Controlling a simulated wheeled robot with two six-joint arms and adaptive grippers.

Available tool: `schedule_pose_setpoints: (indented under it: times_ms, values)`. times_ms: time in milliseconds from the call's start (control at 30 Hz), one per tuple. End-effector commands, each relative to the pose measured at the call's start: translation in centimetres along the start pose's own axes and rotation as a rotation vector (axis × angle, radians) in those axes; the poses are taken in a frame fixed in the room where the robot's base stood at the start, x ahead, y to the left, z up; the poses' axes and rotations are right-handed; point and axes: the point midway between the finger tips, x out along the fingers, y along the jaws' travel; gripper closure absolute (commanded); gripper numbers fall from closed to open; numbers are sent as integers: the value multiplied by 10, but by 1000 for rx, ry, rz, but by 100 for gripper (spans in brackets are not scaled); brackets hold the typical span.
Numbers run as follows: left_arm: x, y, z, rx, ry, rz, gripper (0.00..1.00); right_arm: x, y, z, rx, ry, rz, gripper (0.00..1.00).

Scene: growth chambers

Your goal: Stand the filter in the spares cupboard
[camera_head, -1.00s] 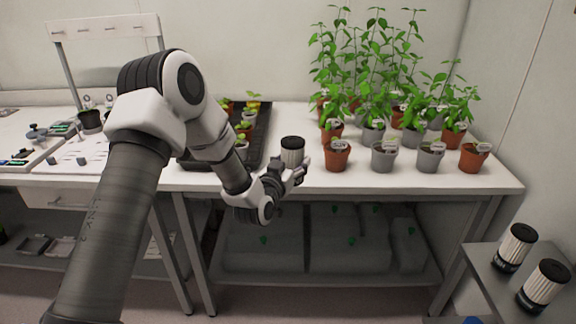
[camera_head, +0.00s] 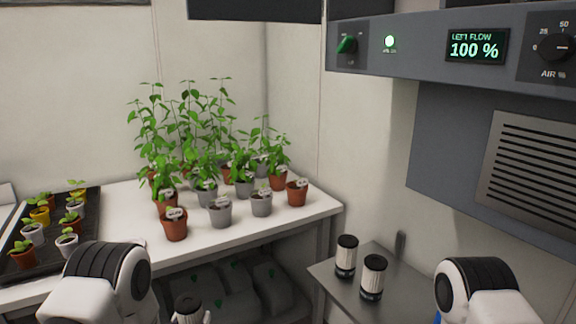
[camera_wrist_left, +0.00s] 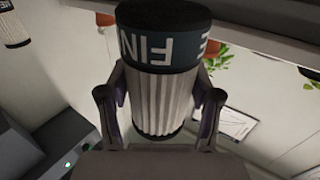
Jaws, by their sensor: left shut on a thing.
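A filter with a white pleated body, a dark lettered band and a black cap fills the middle of the left wrist view (camera_wrist_left: 158,108). My left gripper (camera_wrist_left: 163,88) is shut on it, one finger on each side of the pleated body. In the head view the held filter (camera_head: 189,302) shows only in part at the bottom edge, beside my left arm; the fingers there are hard to make out. I cannot pick out the spares cupboard in these frames. My right arm shows at the lower right, but its gripper is out of view.
Two similar filters, one farther back (camera_head: 346,257) and one nearer (camera_head: 373,278), stand on a small metal table (camera_head: 337,287). Potted plants and a seedling tray (camera_head: 92,220) stand on the white bench (camera_head: 118,212). A grey-blue control panel (camera_head: 425,52) overhangs at right.

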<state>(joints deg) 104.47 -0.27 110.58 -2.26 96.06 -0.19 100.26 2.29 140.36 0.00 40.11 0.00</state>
Motion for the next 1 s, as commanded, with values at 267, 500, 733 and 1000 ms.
schedule_pose_setpoints:
  times_ms: [267, 500, 733, 1000]
  values:
    - [-35, 50, 15, 2, 2, 11, 83, -2, 0, 0, 0, 0, 0, 60]
    - [-45, 42, -15, 0, 1, -44, 83, -1, 0, 0, 0, 0, 0, 60]
    - [-82, 43, -36, 1, 2, -44, 83, -1, 0, 0, 0, 0, 0, 60]
    - [-81, 43, -35, 0, 2, -44, 83, -1, 0, 0, 0, 0, 0, 60]
